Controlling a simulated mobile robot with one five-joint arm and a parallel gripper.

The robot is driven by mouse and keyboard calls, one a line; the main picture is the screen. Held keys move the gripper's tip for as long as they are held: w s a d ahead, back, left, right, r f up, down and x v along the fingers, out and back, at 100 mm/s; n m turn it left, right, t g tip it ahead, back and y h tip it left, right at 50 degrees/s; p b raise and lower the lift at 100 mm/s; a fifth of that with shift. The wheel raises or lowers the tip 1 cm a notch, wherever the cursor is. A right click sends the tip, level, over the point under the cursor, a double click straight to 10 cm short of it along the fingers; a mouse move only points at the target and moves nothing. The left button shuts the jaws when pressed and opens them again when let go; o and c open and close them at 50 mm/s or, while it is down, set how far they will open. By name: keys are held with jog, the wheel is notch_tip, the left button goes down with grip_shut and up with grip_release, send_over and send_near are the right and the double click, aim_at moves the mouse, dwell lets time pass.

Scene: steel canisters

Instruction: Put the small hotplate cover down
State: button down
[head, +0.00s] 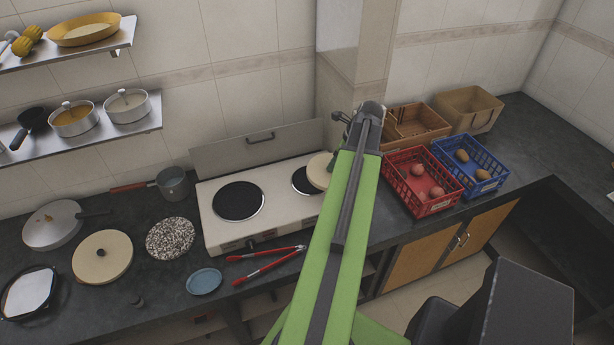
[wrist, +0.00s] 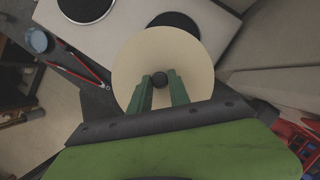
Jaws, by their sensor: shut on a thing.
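The small hotplate cover (wrist: 150,50) is a round cream disc with a black knob (wrist: 160,78). My gripper (wrist: 160,84) is shut on that knob, with a green finger on each side. In the head view the cover (head: 318,171) shows only in part, with my arm in front of it. The white hotplate (head: 217,222) has a large dark left burner (head: 238,201) and a smaller right burner (head: 304,180), both bare in part or whole. The cover overlaps the right burner's edge in both views. I cannot tell how high it is above the hotplate.
A larger cream cover (head: 103,258) lies on the dark counter at left. Red tongs (head: 265,267), a blue dish (head: 204,281) and a speckled round mat (head: 170,238) lie near the hotplate. A red crate (head: 420,182) and blue crate (head: 470,167) stand at right.

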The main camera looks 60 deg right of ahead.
aim_at(315, 158)
jog(key=w+f+b, duration=0.1)
jog(key=w+f, duration=0.1)
jog(key=w, duration=0.1)
jog(key=w+d+f+b, duration=0.1)
jog(key=w+f+b, duration=0.1)
jog(key=w+d+f+b, duration=0.1)
jog(key=w, duration=0.2)
jog(key=shift+w+d+f, duration=0.2)
jog(key=shift+w+f, duration=0.15)
jog(key=shift+f, duration=0.05)
jog(key=shift+w+f+b, duration=0.15)
jog(key=shift+w+b, duration=0.2)
jog(key=shift+w, duration=0.2)
jog(key=shift+s+f+b, duration=0.1)
jog(key=shift+f+b, duration=2.45)
jog(key=shift+b, duration=0.05)
jog(key=c, duration=1.2)
grip_release()
jog(key=shift+c, duration=0.2)
jog(key=shift+r, duration=0.15)
jog(key=shift+r+p, duration=0.35)
jog(key=shift+p, duration=0.15)
jog(key=p+v, duration=0.5)
jog(key=v, duration=0.1)
jog(key=p+v, duration=0.5)
jog(key=p, duration=0.1)
jog(key=shift+r, duration=0.45)
jog(key=shift+s+r+p, duration=0.15)
jog(key=shift+r+p, duration=0.15)
jog(key=shift+f, duration=0.1)
